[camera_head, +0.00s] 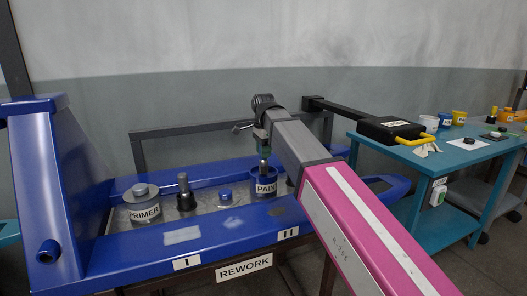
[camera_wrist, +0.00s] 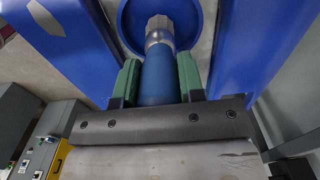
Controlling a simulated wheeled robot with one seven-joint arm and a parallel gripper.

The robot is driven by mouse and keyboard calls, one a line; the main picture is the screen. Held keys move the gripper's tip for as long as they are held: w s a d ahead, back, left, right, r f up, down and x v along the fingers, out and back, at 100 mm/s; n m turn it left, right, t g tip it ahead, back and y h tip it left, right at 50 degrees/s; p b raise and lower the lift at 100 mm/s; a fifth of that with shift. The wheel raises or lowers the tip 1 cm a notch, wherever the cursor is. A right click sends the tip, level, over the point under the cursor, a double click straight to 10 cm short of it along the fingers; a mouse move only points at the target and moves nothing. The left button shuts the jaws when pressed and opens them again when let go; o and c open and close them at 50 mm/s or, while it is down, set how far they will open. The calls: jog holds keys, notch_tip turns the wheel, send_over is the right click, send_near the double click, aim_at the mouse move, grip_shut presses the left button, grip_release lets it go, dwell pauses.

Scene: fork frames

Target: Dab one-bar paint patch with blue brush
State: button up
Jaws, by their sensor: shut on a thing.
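My gripper (camera_wrist: 157,85) has green fingers shut on the blue brush (camera_wrist: 158,88). The brush's metal ferrule and pale tip point into the round blue paint pot (camera_wrist: 185,14). In the head view my gripper (camera_head: 262,146) is above the pot labelled PAINT (camera_head: 265,188), with the brush (camera_head: 263,168) pointing down at its mouth. Whether the tip touches paint is hidden. The one-bar paint patch (camera_head: 182,235) is a pale grey area on the blue frame's front rail, above the one-bar label (camera_head: 187,263).
A PRIMER pot (camera_head: 143,209), a black-handled item (camera_head: 185,193) and a small blue-capped jar (camera_head: 226,197) stand left of the paint pot. A tall blue upright (camera_head: 45,195) bounds the left.

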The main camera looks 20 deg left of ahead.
jog(key=shift+f, duration=0.55)
dwell(1.5)
jog(key=shift+r, duration=3.5)
